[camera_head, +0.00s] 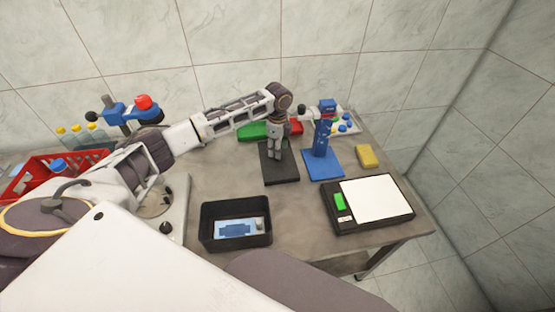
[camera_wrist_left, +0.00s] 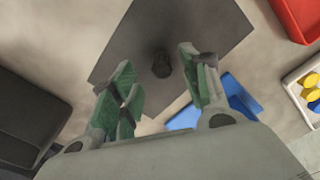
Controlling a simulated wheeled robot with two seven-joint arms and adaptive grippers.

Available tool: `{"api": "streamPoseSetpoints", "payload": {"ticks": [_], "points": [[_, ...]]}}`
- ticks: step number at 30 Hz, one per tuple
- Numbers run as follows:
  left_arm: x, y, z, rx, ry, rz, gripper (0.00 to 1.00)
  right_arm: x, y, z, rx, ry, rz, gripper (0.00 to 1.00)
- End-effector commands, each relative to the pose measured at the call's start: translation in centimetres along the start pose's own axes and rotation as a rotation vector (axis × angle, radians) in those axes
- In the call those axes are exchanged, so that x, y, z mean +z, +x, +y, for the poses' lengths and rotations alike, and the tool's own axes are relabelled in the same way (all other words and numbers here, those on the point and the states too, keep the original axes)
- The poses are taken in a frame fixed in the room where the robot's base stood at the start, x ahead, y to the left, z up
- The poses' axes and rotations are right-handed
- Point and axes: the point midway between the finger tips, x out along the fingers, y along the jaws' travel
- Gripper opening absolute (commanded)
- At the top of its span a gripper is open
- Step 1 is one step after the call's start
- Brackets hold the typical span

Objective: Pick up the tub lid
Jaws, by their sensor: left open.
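The tub lid is a dark grey square plate (camera_head: 283,173) lying flat on the table, right of and behind the open black tub (camera_head: 235,240). In the left wrist view the lid (camera_wrist_left: 205,25) has a small dark round knob (camera_wrist_left: 162,65) near its middle. My left gripper (camera_head: 275,154) points down over the lid. In the left wrist view the gripper (camera_wrist_left: 161,90) is open, with green-padded fingers on either side of the knob's line. I cannot tell whether they touch the knob or the plate. My right gripper is not in view.
A blue stand (camera_head: 322,163) is close on the lid's right. A black scale (camera_head: 345,222) with a white plate is at front right. Bare table lies between tub and scale.

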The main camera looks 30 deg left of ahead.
Motion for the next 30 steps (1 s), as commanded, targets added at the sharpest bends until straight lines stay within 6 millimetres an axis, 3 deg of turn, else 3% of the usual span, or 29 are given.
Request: {"api": "streamPoseSetpoints", "payload": {"ticks": [10,26,30], "points": [[0.5,3.5,-0.3,0.000,-0.001,0.000,0.46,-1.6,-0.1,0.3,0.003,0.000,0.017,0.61],[0.5,3.9,-0.3,0.000,0.000,-0.001,0.46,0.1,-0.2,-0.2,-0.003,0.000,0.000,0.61],[0.5,3.9,-0.3,0.000,0.000,-0.001,0.31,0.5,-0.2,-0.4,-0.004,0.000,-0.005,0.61]]}}
